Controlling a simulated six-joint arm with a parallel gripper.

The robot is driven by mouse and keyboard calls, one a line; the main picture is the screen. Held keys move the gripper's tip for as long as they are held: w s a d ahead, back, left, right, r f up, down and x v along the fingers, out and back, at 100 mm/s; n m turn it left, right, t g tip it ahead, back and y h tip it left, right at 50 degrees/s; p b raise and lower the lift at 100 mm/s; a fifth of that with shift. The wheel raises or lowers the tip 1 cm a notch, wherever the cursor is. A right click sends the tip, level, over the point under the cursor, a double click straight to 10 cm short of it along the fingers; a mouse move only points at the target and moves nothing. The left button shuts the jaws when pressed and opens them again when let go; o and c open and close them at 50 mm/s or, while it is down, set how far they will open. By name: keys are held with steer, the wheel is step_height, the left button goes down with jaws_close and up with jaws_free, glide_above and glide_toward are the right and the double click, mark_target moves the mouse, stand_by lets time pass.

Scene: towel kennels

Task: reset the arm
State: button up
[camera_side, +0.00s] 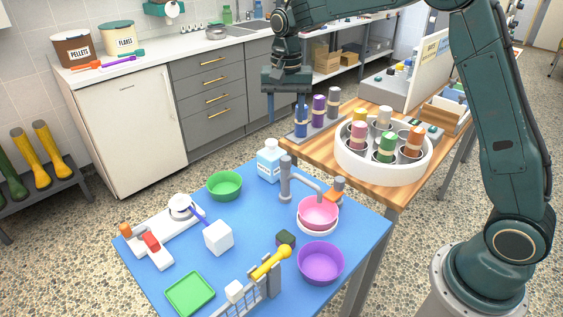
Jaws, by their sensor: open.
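My gripper (287,108) hangs from my arm at the upper middle of the view, fingers pointing down. It is open, with nothing visible between its fingers. It appears in front of the grey rack (312,128) with a blue roll (301,123), a purple roll (318,108) and a dark grey roll (334,101). One finger overlaps the top of the blue roll in the picture; I cannot tell how far apart they are.
A white round tray (384,172) of coloured rolls stands on the wooden table (402,194).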

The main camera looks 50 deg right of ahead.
steer(key=shift+r, duration=0.3)
steer(key=s+r+n+t, duration=0.1)
steer(key=s+r+n, duration=0.1)
steer(key=s+r, duration=0.45)
steer(key=s+r+n+t, duration=0.2)
steer(key=s+r+n, duration=0.1)
steer(key=s, duration=0.7)
steer(key=s+f+n+t, duration=0.1)
steer(key=s+n, duration=0.1)
steer(key=s, duration=0.6)
steer(key=s+a+f+n+t, duration=0.1)
steer(key=s+n, duration=0.1)
steer(key=s, duration=0.5)
steer(key=shift+s+f+t, duration=0.25)
steer(key=shift+s+t, duration=0.05)
steer(key=shift+s, duration=0.05)
